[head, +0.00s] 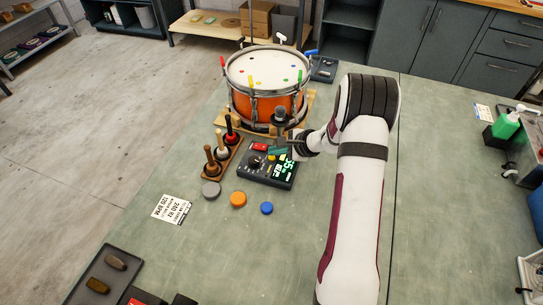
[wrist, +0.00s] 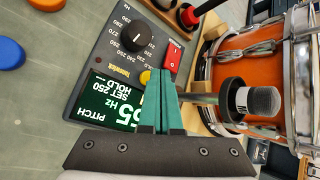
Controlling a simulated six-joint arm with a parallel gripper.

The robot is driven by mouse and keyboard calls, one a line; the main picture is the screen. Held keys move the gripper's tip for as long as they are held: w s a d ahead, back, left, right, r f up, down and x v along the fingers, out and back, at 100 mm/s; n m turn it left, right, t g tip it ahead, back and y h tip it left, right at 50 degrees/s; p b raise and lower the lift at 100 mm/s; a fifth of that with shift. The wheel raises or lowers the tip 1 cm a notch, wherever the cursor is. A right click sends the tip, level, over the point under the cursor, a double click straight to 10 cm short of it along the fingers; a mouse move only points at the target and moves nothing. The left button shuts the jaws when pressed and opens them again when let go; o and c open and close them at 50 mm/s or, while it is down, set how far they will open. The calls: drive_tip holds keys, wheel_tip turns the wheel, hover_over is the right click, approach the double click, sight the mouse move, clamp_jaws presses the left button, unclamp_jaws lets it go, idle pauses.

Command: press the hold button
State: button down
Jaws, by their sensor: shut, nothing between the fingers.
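The black tuner box (head: 250,177) lies on the bench in front of the drum; it also shows in the wrist view (wrist: 98,62). It has a dial (wrist: 137,37), a red rocker switch (wrist: 172,58) and a lit display (wrist: 112,100) with PITCH, Hz, SET 250 and HOLD. A yellow button (wrist: 145,77) sits between dial and display, by a partly covered label. My gripper (wrist: 161,74) is shut and empty, its green fingertips beside the yellow button and partly over it. I cannot tell whether they touch it. In the head view my gripper (head: 279,151) is over the box.
An orange drum (head: 268,103) stands behind the box. A microphone (wrist: 257,100) is close to my fingers. Mallets in a wooden stand (head: 224,152) are left of the box. Grey, orange and blue discs (head: 238,199) lie in front, near a printed card (head: 171,209). The bench right is mostly clear.

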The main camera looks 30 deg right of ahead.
drive_tip(key=shift+f, duration=0.4)
idle(0.3)
drive_tip(key=shift+r, duration=0.5)
drive_tip(key=shift+r, duration=3)
